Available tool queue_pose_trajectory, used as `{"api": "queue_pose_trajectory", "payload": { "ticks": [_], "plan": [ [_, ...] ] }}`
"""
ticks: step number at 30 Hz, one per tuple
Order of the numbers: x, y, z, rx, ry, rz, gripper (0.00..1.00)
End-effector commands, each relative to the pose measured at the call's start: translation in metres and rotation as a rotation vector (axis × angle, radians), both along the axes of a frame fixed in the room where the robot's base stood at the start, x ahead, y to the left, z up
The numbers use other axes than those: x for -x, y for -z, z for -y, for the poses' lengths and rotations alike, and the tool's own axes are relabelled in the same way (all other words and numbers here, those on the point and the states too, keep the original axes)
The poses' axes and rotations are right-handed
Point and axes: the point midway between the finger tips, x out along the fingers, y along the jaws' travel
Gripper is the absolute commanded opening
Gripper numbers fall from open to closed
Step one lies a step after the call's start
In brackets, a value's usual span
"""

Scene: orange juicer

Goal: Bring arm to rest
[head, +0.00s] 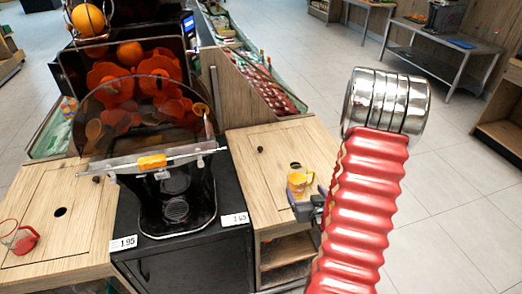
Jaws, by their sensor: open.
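My gripper (307,197) is at the front edge of the right wooden counter, partly hidden behind my red ribbed arm. Its dark grey fingers are open. A small pitcher (300,182) with orange-yellow contents stands upright on that counter, just beyond the fingers. Whether the fingers touch it I cannot tell. My arm rises in the right half of the view, with a shiny metal joint at its top.
The orange juicer (150,100) stands on a black cabinet (190,262) at left centre. A clear cup with a red handle (18,238) is on the left wooden counter (75,220). A metal table (440,65) stands at the back right. The tiled floor (445,200) at right is clear.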

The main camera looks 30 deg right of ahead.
Motion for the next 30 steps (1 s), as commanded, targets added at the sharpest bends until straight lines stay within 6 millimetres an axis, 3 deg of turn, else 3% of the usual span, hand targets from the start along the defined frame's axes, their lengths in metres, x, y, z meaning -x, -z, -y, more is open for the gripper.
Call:
{"api": "queue_pose_trajectory", "payload": {
  "ticks": [7, 11, 21, 25, 30],
  "plan": [
    [0.001, 0.002, -0.001, -0.005, -0.001, -0.009, 0.8],
    [0.007, 0.016, -0.003, -0.03, 0.002, -0.063, 0.8],
    [0.058, 0.082, -0.012, -0.188, 0.066, -0.383, 0.8],
    [0.075, 0.087, -0.016, -0.234, 0.09, -0.49, 0.8],
    [0.089, 0.081, -0.026, -0.278, 0.106, -0.612, 0.8]
  ]
}}
